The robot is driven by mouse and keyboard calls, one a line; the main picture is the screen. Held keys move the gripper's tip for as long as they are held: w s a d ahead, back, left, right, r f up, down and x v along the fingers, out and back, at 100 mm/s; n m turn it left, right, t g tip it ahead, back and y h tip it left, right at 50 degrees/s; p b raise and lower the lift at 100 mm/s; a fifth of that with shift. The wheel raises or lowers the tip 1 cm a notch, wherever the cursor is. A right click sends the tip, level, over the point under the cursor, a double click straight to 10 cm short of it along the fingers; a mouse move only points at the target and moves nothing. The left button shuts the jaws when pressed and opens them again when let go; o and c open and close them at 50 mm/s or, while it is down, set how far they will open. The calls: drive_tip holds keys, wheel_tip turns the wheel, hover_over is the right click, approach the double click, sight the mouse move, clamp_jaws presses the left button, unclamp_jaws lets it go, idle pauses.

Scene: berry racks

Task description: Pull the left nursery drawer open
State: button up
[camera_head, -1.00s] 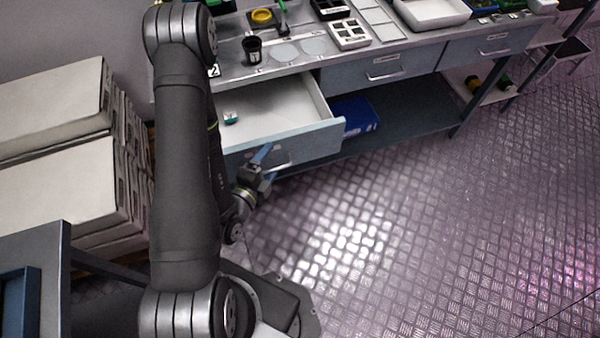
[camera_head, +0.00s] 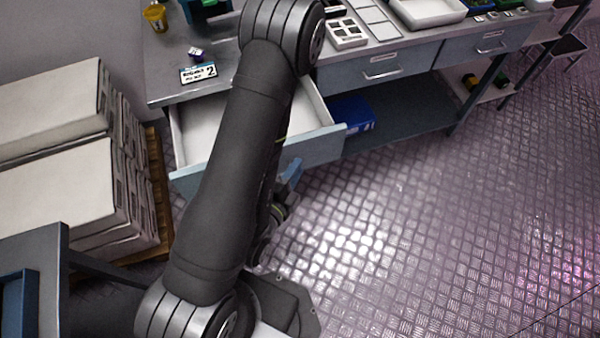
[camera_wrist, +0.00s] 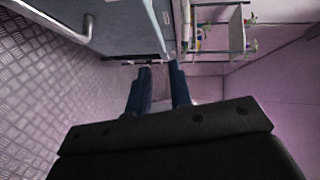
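The left nursery drawer (camera_head: 318,147) stands well open in the head view, its pale inside (camera_head: 200,125) showing on both sides of my arm. My arm hides the middle of its front and its handle there. My gripper (camera_head: 292,172) is just in front of the drawer's front, partly hidden by my arm. In the wrist view my gripper (camera_wrist: 160,75) has its two dark blue fingers apart with nothing between them. A blue-grey drawer front (camera_wrist: 125,22) lies to their upper left, with a bar handle (camera_wrist: 65,25) clear of the fingers.
A closed drawer (camera_head: 378,70) is right of the open one, with another (camera_head: 490,45) farther right. A blue bin (camera_head: 355,115) sits on the lower shelf. White boxes (camera_head: 60,180) are stacked at left. The patterned floor (camera_head: 440,220) at right is clear.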

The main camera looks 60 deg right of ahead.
drive_tip(key=shift+s+a+r, duration=0.2)
drive_tip(key=shift+s+r, duration=0.05)
drive_tip(key=shift+s, duration=0.2)
drive_tip(key=shift+s+a+r, duration=0.15)
drive_tip(key=shift+s+r, duration=0.1)
drive_tip(key=shift+s, duration=0.2)
drive_tip(key=shift+o, duration=0.2)
